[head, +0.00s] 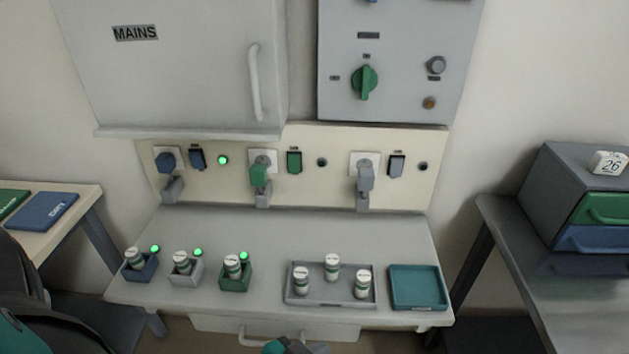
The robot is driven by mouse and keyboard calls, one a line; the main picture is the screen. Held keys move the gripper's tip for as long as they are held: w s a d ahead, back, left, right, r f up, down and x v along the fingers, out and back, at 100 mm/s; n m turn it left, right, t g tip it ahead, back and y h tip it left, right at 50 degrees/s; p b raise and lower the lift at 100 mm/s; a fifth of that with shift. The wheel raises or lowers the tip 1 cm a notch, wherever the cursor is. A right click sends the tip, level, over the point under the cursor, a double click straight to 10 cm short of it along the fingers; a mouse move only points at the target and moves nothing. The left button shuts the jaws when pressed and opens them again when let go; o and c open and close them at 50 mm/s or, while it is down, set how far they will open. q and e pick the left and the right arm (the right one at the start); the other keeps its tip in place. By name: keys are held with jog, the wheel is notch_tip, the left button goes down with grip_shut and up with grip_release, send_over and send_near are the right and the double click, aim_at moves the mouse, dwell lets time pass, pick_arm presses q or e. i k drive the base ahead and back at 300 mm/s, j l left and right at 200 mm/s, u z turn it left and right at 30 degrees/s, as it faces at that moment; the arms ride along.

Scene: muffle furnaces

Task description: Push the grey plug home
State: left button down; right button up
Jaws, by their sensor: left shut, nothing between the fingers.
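The grey plug (366,179) is at the right-hand white socket (364,158) on the cream wall panel. It hangs in front of the socket's lower part, and a grey cord piece shows below it. I cannot tell from this view how deep its pins sit. My left gripper (300,346) shows only partly at the bottom edge, in front of the bench drawer. It is shut and empty, well below and apart from the plug. My right gripper is not in view.
A blue plug (167,162) and a green plug (259,176) are at the other sockets. The left lamp (223,160) glows green; the right lamp (423,166) is dark. Jars, a grey tray (289,300) and a teal tray (417,288) line the bench front; the bench behind is clear.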

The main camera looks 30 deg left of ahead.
aim_at(366, 178)
jog(key=u, duration=0.7)
